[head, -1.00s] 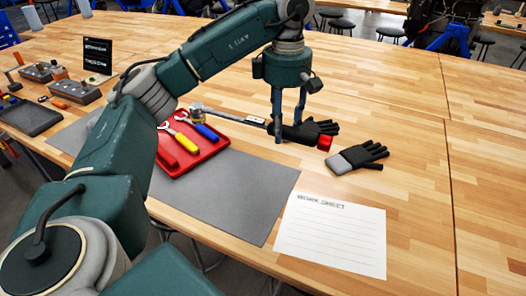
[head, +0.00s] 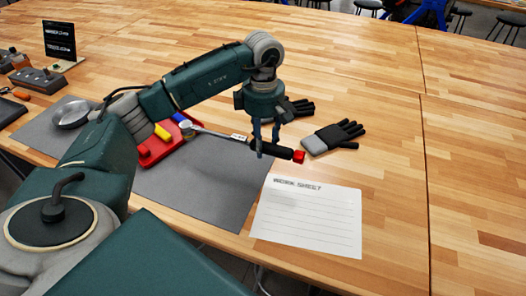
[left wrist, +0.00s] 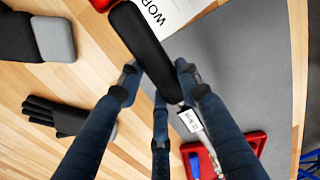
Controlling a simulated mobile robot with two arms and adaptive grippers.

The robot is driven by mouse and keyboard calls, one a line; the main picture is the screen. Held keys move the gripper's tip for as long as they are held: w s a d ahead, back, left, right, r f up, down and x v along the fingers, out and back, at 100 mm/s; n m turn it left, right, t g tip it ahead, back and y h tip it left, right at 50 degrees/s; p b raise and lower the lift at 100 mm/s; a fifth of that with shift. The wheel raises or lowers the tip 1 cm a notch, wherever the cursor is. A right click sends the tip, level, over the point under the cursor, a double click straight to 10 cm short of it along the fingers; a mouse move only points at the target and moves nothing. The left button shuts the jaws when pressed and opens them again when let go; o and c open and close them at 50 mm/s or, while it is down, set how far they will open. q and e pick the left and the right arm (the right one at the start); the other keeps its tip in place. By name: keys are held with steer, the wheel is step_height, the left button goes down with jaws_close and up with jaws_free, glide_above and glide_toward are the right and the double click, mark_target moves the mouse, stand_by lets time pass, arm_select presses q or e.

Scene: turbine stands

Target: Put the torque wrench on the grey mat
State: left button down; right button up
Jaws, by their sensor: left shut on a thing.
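The torque wrench (head: 219,134) has a long metal shaft, a black grip and a red end. My left gripper (head: 266,146) is shut on it at the black grip. In the left wrist view the black grip (left wrist: 143,45) lies between the fingers of my left gripper (left wrist: 155,95). The wrench head points left, over the red tray's edge. The grey mat (head: 205,189) lies on the wooden table below and left of the gripper. The exact height of the wrench above the surface is hard to tell. My right gripper is not in view.
The red tray (head: 150,155) with tools stands on the mat, partly hidden by my arm. A round metal part (head: 72,114) is on the mat's left. A white work sheet (head: 308,216) and black-grey gloves (head: 334,137) lie to the right. The mat's front part is clear.

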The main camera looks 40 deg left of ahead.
arm_select(q)
steer(key=shift+f+p, duration=0.6)
steer(key=shift+f, duration=2)
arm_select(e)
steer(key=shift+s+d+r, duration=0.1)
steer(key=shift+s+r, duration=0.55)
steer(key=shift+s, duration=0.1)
arm_select(q)
steer(key=shift+f, duration=0.1)
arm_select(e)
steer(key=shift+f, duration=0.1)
arm_select(q)
steer(key=shift+s+d+f+b, duration=0.1)
steer(key=shift+d+f+b, duration=0.1)
steer(key=shift+f+b, duration=0.4)
steer(key=c, duration=1.2)
jaws_free()
steer(key=shift+a, duration=0.15)
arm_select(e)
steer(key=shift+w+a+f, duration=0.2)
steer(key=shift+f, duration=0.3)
